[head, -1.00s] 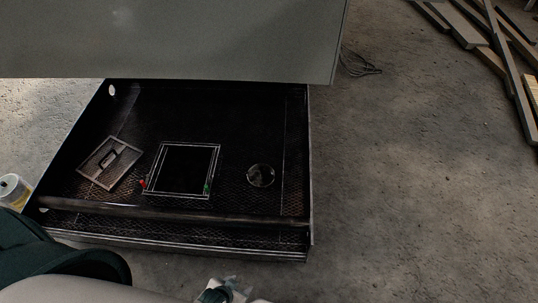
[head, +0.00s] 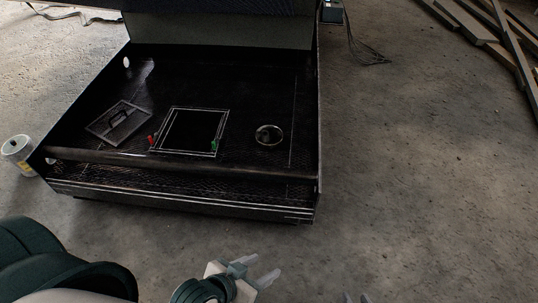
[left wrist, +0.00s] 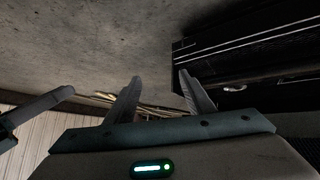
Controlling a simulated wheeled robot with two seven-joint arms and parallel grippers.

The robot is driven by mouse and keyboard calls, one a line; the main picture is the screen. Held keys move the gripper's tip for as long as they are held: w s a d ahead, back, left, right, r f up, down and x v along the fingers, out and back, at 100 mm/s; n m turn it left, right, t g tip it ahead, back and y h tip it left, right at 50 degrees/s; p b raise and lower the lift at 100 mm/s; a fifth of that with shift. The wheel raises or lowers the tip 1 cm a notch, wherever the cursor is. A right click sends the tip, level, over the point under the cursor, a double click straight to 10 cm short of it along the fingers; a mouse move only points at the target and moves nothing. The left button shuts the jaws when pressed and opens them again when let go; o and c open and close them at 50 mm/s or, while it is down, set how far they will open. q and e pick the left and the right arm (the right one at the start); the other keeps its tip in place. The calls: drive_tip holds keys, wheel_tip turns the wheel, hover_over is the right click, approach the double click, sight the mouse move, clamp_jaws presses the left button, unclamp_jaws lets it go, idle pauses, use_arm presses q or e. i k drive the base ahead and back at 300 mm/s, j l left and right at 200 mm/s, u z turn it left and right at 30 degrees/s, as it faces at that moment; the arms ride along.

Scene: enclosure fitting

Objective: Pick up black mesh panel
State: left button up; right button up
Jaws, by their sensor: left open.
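A dark rectangular panel with a raised handle (head: 118,121) lies tilted on the mesh floor of the black enclosure (head: 184,207), left of a pale-framed square opening (head: 189,131). It looks like the mesh panel, though its surface is too dark to be sure. My left gripper (head: 265,267) is open and empty, in front of the enclosure and well apart from the panel. Its spread fingers show in the left wrist view (left wrist: 159,78), with a dark enclosure edge at right. Only the tips of my right gripper (head: 357,298) show at the bottom edge.
A round fitting (head: 269,135) sits right of the opening. Red (head: 151,139) and green (head: 214,146) pieces flank the frame. A raised front bar crosses the enclosure. A white can (head: 18,152) stands at left; planks (head: 490,35) lie far right. The floor at right is clear.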

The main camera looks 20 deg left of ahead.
sight(151, 115)
drive_tip(key=u, duration=1.8)
